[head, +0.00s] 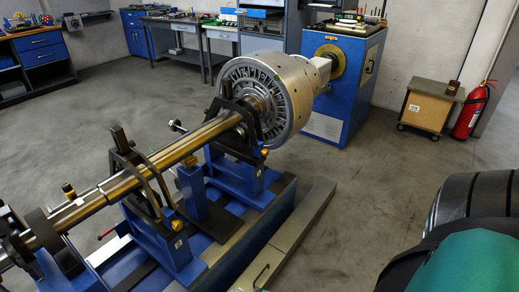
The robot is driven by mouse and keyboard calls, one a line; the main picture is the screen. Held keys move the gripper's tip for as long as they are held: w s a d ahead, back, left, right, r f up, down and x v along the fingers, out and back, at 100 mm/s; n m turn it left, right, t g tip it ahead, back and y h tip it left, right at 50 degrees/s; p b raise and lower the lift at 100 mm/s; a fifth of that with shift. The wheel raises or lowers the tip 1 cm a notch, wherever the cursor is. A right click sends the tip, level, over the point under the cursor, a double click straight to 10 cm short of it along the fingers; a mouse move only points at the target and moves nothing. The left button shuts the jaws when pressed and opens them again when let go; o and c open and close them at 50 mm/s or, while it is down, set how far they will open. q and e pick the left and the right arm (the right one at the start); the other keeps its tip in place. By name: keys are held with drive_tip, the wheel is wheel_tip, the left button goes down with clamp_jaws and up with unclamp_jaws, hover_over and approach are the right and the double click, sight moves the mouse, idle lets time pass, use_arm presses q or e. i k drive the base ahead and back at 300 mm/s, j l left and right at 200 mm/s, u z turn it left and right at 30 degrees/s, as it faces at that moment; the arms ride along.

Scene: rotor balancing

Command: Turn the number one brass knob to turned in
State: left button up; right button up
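Several small brass knobs show on the balancing machine. One knob (177,225) is on the front of the nearer blue bearing pedestal (172,255), above a small white tag. Another knob (265,153) is on the farther blue pedestal (233,180), also above a white tag. The tags are too small to read, so I cannot tell which knob is number one or how far either is turned. A long steel and brass shaft (205,132) with a large bladed rotor disc (258,90) lies across the pedestals. Neither of my grippers is in view.
A long grey rail (305,217) runs along the machine's right side. Open grey floor (350,215) lies to its right. A blue cabinet (343,80), a wooden cart (428,105) and a red fire extinguisher (469,113) stand behind. Workbenches line the back wall.

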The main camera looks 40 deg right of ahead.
sight(265, 152)
drive_tip(key=i+l, duration=0.1)
drive_tip(key=l, duration=0.45)
drive_tip(key=i+l+u, duration=0.1)
drive_tip(key=l, duration=0.4)
drive_tip(key=i+l, duration=0.15)
drive_tip(key=l, duration=0.4)
drive_tip(key=i+l+u, duration=0.1)
drive_tip(key=l, duration=0.45)
